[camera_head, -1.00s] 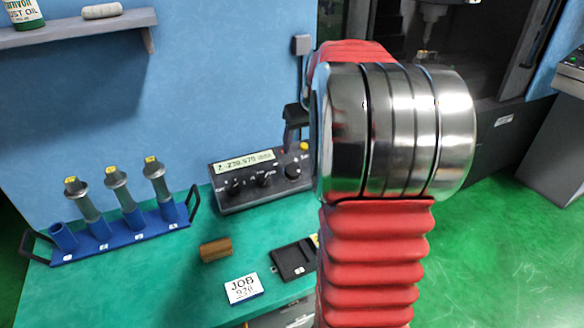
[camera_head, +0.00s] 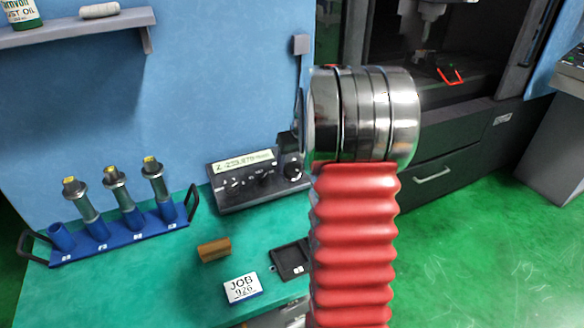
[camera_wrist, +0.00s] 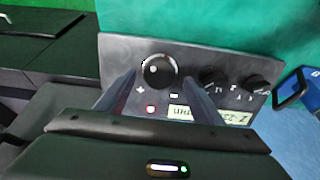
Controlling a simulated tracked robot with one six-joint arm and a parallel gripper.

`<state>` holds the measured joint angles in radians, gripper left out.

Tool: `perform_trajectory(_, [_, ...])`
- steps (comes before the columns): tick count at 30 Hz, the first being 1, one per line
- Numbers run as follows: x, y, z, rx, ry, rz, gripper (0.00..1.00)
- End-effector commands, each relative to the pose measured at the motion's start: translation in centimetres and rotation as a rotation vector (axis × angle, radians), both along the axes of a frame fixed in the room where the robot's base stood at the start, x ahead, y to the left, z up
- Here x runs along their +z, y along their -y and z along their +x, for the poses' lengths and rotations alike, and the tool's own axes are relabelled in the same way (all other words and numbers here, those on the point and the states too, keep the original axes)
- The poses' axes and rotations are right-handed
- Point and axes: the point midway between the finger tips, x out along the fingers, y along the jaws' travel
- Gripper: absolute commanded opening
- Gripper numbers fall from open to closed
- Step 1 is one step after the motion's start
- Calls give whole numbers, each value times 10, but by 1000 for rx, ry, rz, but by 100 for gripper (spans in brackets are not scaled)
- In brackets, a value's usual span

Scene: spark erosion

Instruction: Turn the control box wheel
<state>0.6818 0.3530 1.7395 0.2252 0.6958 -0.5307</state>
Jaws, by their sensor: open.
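The dark control box (camera_head: 240,196) stands on the green bench against the blue wall, with a lit display (camera_head: 244,161) and several knobs. Its black round wheel (camera_head: 293,171) is at the box's right end, close to my gripper (camera_head: 291,142). In the wrist view the wheel (camera_wrist: 159,71) shows a pale spot on its face, and the control box (camera_wrist: 225,62) appears turned round. My gripper (camera_wrist: 158,78) is open, with one finger on each side of the wheel. I cannot tell whether the fingers touch it or are still above it.
A blue rack (camera_head: 120,236) with electrode holders stands left of the box. A brown block (camera_head: 214,249), a JOB card (camera_head: 242,288) and a black tray (camera_head: 291,260) lie in front. A shelf (camera_head: 80,30) is above left. The machine (camera_head: 455,130) stands behind right.

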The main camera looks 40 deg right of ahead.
Motion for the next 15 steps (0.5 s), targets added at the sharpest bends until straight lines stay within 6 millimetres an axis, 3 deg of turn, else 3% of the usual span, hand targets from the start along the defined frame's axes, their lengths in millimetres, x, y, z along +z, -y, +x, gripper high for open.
perform_trajectory(6, [-22,3,9,0,1,0,62])
perform_trajectory(15, [-26,4,10,0,1,-1,62])
